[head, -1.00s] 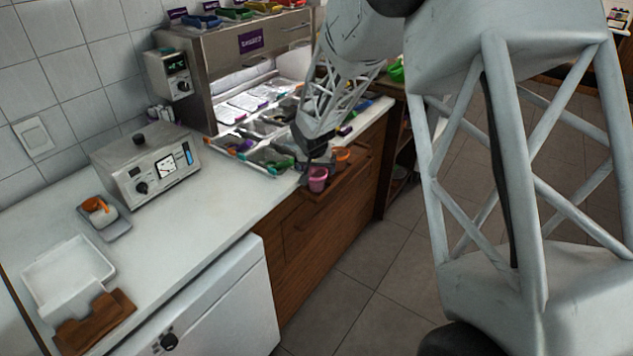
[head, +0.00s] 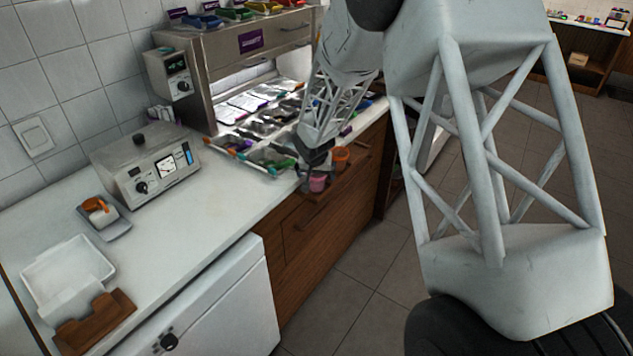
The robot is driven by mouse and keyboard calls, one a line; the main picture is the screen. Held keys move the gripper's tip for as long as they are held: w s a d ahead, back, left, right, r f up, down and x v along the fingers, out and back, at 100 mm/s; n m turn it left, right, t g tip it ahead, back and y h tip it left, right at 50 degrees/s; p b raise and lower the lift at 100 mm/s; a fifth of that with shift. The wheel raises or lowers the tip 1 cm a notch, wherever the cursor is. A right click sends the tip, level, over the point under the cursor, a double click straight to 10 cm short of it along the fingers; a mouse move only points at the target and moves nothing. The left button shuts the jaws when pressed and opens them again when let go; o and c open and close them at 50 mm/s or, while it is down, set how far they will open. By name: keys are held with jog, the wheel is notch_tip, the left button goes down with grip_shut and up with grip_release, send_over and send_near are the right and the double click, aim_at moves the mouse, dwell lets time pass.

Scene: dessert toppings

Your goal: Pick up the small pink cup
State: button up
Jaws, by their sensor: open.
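The small pink cup (head: 317,184) stands on a narrow wooden ledge (head: 335,183) along the counter's front edge, in the middle of the head view. An orange cup (head: 341,158) stands on the same ledge, behind it and to the right. My gripper (head: 314,172) is right at the pink cup and hides its upper part. Its jaws are open. The fingers are dark and small, and I cannot tell whether they touch the cup.
Trays of toppings (head: 262,135) lie on the counter behind my gripper, under a metal dispenser (head: 235,60). A white appliance (head: 147,168) and a white container (head: 68,272) stand to the left. The counter's front middle is clear.

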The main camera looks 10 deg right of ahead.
jog(key=shift+c, duration=0.2)
jog(key=c, duration=0.9)
jog(key=shift+r, duration=0.8)
jog(key=s+r, duration=0.1)
jog(key=s, duration=0.4)
jog(key=s+r, duration=0.1)
jog(key=s, duration=0.4)
jog(key=s+r, duration=0.1)
jog(key=s, duration=0.5)
jog(key=shift+d+r, duration=0.2)
jog(key=shift+d, duration=0.15)
